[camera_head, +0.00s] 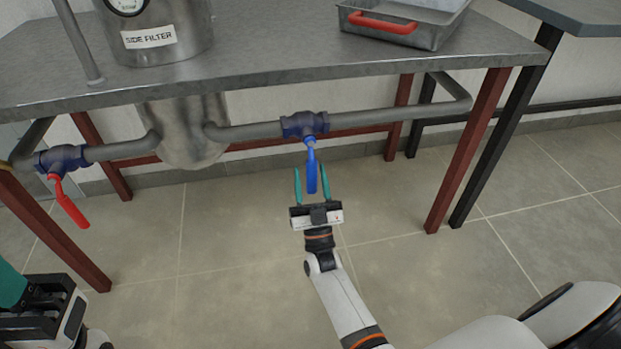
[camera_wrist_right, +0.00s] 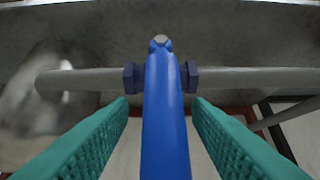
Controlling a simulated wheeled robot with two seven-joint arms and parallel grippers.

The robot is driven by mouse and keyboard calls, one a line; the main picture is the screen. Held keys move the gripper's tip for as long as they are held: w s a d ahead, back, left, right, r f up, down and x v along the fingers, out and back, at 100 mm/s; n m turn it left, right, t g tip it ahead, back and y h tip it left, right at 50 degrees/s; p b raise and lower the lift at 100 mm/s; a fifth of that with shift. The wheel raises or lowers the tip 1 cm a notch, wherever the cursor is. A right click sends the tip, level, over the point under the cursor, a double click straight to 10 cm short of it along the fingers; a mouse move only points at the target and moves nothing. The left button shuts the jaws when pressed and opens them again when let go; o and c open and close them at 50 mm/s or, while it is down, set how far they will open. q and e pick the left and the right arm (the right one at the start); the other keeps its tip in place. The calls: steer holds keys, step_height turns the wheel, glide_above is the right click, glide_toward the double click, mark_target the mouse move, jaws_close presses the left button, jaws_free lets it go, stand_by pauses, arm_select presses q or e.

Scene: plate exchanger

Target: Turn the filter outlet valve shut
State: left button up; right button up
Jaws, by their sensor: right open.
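A valve with a blue lever handle (camera_head: 311,170) and a dark blue body (camera_head: 304,125) sits on the grey pipe right of the side filter (camera_head: 160,30). The handle hangs down, across the pipe. My right gripper (camera_head: 311,180) is open, with its green fingers on either side of the blue handle. In the right wrist view the handle (camera_wrist_right: 165,120) stands between the two fingers, with gaps on both sides. Another valve with a red handle (camera_head: 69,202) is on the pipe at the left. My left gripper (camera_head: 22,290) is at the lower left, partly cut off.
The pipes run beneath the grey table top (camera_head: 270,68), which has dark red legs (camera_head: 468,150). A metal tray with a red handle (camera_head: 382,23) stands on the table. A second table with a black leg (camera_head: 505,125) is at right. The floor (camera_head: 230,240) below is clear.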

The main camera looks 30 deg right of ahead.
steer(key=p+v, duration=0.1)
steer(key=v, duration=1.1)
